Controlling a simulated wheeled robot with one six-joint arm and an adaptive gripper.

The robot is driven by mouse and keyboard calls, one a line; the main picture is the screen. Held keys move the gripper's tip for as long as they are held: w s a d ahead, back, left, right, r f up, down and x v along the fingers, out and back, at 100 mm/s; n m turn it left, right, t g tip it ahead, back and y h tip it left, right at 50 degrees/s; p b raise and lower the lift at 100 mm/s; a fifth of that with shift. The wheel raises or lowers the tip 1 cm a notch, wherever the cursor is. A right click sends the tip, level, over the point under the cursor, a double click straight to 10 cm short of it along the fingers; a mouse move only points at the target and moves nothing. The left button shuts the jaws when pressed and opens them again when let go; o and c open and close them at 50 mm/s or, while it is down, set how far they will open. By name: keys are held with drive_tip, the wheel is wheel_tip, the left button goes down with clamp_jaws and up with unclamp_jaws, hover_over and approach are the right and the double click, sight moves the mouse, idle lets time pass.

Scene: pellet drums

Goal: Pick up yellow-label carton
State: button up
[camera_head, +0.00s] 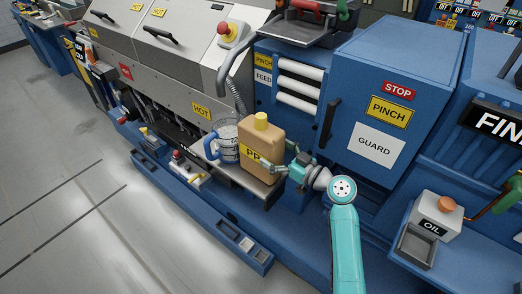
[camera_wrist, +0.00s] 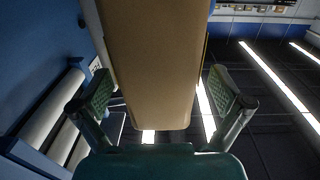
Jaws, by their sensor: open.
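The yellow-label carton (camera_head: 262,138) is a tan jug with a yellow cap and a yellow label with dark letters. It stands upright on a grey ledge of the machine. My gripper (camera_head: 283,160) is at its right side, with the fingers open around its near edge. In the wrist view the tan carton (camera_wrist: 155,50) fills the middle, between the two open green fingers of my gripper (camera_wrist: 162,88). Gaps show between the carton and both fingers. Part of the label is hidden in the head view.
A clear jug with a blue handle (camera_head: 226,143) stands close to the carton's left. A blue guard cabinet (camera_head: 365,110) rises behind and right of my gripper. White rollers (camera_head: 298,88) are behind the carton. An oil box (camera_head: 435,218) sits at the right. Open floor lies at left.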

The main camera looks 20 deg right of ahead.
drive_tip(key=shift+x, duration=1.55)
drive_tip(key=c, duration=1.8)
drive_tip(key=shift+r, duration=0.1)
wheel_tip(320, 180, up, 18)
